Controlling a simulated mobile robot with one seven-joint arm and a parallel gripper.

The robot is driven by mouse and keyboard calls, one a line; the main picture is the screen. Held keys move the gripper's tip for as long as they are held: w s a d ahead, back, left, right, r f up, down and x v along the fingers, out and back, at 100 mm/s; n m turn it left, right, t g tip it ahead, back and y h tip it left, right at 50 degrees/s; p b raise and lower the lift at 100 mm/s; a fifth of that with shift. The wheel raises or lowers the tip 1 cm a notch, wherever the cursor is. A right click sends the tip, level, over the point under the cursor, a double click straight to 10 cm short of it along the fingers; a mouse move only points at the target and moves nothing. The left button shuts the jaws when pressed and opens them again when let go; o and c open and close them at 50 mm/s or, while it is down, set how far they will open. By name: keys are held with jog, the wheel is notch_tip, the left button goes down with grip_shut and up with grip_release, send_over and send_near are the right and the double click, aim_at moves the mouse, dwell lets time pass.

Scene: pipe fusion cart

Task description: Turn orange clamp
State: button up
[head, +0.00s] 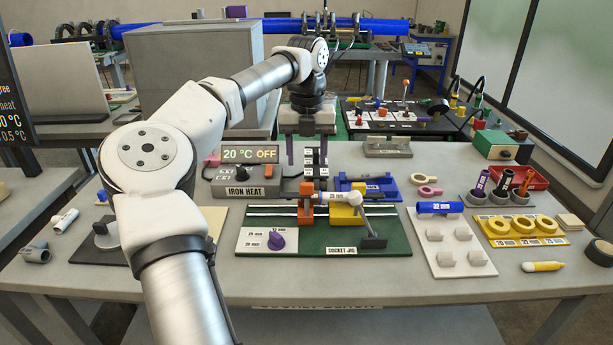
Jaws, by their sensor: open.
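The orange clamp (306,200) stands upright on the rails of the green socket jig (360,250), left of the yellow clamp (346,213).
The iron heat box (243,188) stands behind the jig, its display reading 20 °C OFF. A purple knob (276,239) and a lever (373,228) stand on the jig. A blue tray (368,189) lies behind it. A white rack (450,240) with a blue pipe stands right.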

notch_tip(320, 180, up, 7)
jog(key=shift+f, duration=0.2)
